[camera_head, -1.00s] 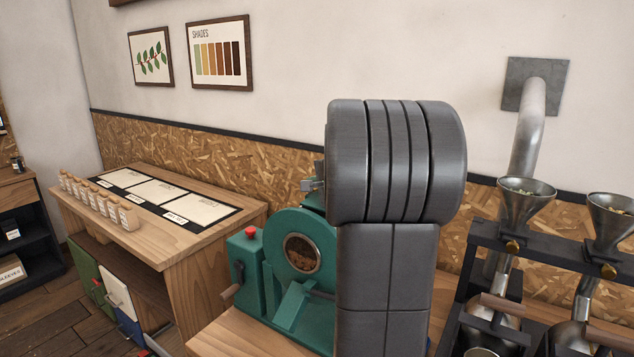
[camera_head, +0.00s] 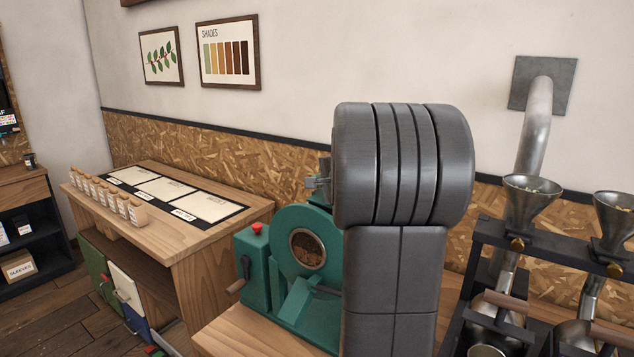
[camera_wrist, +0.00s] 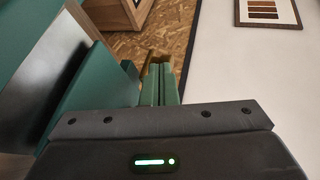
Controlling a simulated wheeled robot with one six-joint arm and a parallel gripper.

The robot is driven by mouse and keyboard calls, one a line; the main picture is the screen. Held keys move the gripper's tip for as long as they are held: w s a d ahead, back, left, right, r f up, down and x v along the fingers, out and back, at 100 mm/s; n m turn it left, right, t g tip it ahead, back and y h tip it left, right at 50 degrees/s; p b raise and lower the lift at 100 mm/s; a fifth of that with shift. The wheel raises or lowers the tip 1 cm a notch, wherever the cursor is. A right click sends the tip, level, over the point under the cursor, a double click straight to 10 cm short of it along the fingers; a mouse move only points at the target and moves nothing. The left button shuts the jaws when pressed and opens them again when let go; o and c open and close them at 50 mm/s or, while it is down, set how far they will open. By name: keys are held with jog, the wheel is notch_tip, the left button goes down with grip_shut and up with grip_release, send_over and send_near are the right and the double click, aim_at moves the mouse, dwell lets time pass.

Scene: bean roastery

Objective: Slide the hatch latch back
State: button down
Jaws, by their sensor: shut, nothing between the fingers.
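The green roaster (camera_head: 309,236) stands on a wooden bench, with a round window showing brown beans and a red knob on its left box. A small grey metal fitting (camera_head: 318,183) shows above the drum, beside my arm; I cannot tell whether it is the latch. My arm hides the roaster's right side and my gripper in the head view. In the wrist view my gripper (camera_wrist: 161,74) has its two green fingers together, nothing between them. A brass-coloured piece (camera_wrist: 154,62) shows at the fingertips; whether they touch is unclear. Dark green panels (camera_wrist: 95,85) lie close on the left.
A wooden table (camera_head: 222,217) with sample jars and cards stands at left. A black rack (camera_head: 560,252) with steel funnels (camera_head: 531,197) and tubes stands close at right. A chipboard-panelled wall (camera_head: 200,150) rises behind. Open floor (camera_head: 60,315) lies at lower left.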

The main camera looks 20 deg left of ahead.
jog(key=b+v, duration=0.2)
jog(key=v, duration=0.9)
jog(key=shift+s+d, duration=0.2)
jog(key=shift+d, duration=0.05)
jog(key=p+x, duration=0.1)
jog(key=x, duration=0.3)
jog(key=p+x, duration=0.1)
jog(key=x, duration=0.3)
jog(key=p+x, duration=0.1)
jog(key=x, duration=0.4)
jog(key=shift+a+r, duration=0.15)
jog(key=shift+r, duration=0.2)
jog(key=shift+r, duration=0.1)
